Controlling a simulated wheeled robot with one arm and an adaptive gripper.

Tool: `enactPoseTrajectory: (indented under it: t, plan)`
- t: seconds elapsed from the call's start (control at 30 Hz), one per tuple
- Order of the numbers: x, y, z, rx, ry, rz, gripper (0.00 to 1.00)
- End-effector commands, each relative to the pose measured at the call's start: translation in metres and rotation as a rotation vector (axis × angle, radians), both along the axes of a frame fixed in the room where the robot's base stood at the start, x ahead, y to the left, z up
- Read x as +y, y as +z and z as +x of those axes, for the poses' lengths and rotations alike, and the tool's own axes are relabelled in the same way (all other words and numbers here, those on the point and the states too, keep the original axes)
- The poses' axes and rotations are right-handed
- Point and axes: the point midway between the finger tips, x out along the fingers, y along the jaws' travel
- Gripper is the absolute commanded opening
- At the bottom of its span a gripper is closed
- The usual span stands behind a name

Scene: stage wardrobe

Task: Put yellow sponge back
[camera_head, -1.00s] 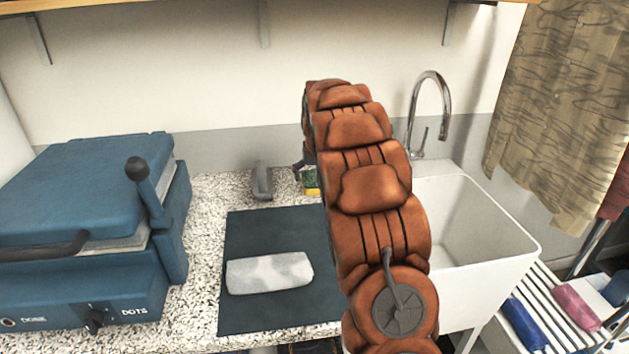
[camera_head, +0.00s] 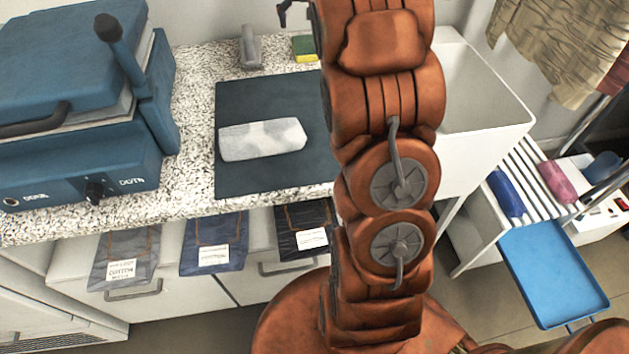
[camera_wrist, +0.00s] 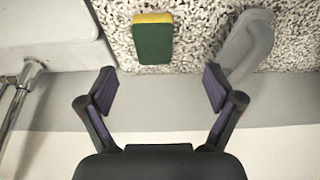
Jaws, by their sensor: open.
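The sponge, green with a yellow layer, lies on the speckled counter behind the dark mat, at the top middle of the head view (camera_head: 305,48). In the wrist view the sponge (camera_wrist: 152,42) lies beyond my fingertips, roughly centred between them. My gripper (camera_wrist: 160,88) is open, with nothing between its fingers. In the head view only a dark piece of a finger shows at the top edge, left of my arm, which hides the rest.
A grey object (camera_head: 250,48) stands beside the sponge; it also shows close to one finger in the wrist view (camera_wrist: 246,42). A blue machine (camera_head: 75,110) fills the left; a white sink (camera_head: 490,95) is right.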

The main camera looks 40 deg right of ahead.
Motion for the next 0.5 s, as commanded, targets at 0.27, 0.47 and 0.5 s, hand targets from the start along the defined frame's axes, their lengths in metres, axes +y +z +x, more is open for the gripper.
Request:
enactPoseTrajectory:
  t: [0.27,0.47,0.5]
  plan:
    - [0.090,-0.005,-0.068,0.103,0.075,0.044,0.91]
    - [0.150,-0.016,-0.131,0.187,0.139,0.074,0.91]
    - [0.161,-0.018,-0.144,0.202,0.153,0.078,0.91]
